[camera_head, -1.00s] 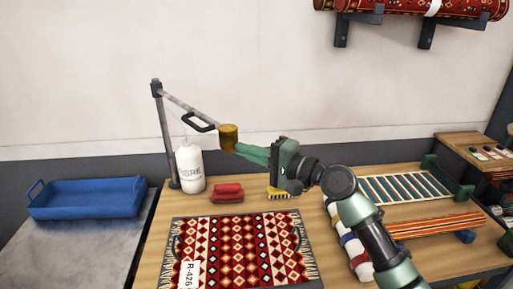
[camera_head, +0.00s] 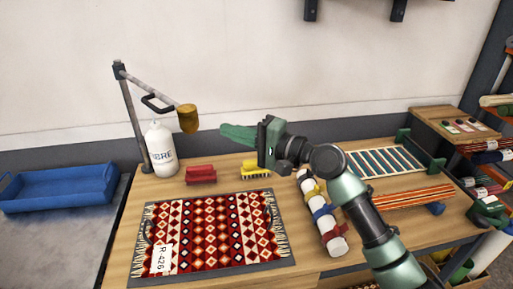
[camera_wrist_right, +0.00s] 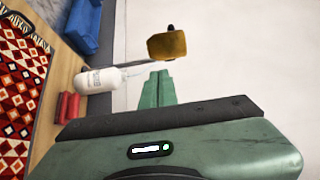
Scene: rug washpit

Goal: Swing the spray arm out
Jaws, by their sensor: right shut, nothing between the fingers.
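The spray arm (camera_head: 150,88) is a grey boom on an upright post at the back left of the wooden bench. It has a black loop handle (camera_head: 157,104) and a brass-coloured head (camera_head: 187,118) at its right end. The boom slopes down to the right, over the bench. My right gripper (camera_head: 222,132) is shut and empty, its green fingers pointing left, a short gap right of the head. In the right wrist view the head (camera_wrist_right: 167,46) lies beyond the closed fingertips (camera_wrist_right: 158,72), apart from them. My left gripper is not in view.
A white bottle (camera_head: 160,150) stands beside the post. A red block (camera_head: 201,174) and a yellow brush (camera_head: 256,170) lie behind the patterned rug (camera_head: 212,235). A blue tray (camera_head: 60,188) sits at left. A strapped white roll (camera_head: 322,215) lies near my right arm.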

